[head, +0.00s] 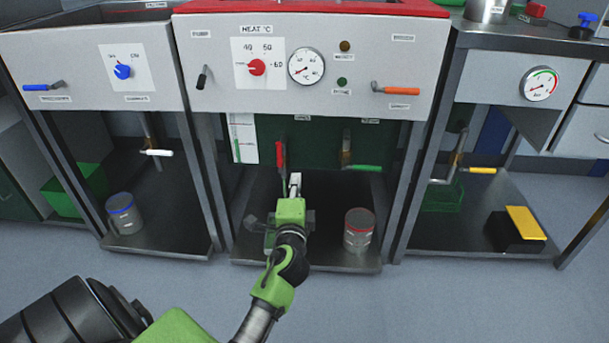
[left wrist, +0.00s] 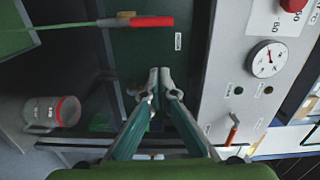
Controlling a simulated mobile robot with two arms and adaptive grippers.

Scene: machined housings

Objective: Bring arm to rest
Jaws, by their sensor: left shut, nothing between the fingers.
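My left arm reaches from the bottom of the head view toward the middle station. My left gripper (head: 295,182) is in front of the lower opening of that station, just below a red-handled lever (head: 281,152). In the left wrist view the fingertips of the left gripper (left wrist: 160,77) are together with nothing between them. The red handle (left wrist: 152,21) shows there apart from the fingertips. My right gripper is in neither view.
A grey jug with a red rim (head: 358,230) stands on the lower shelf right of my gripper. A green-handled valve (head: 362,167) and an orange lever (head: 402,91) are at the right. A blue-rimmed jug (head: 125,214) stands left. The floor in front is clear.

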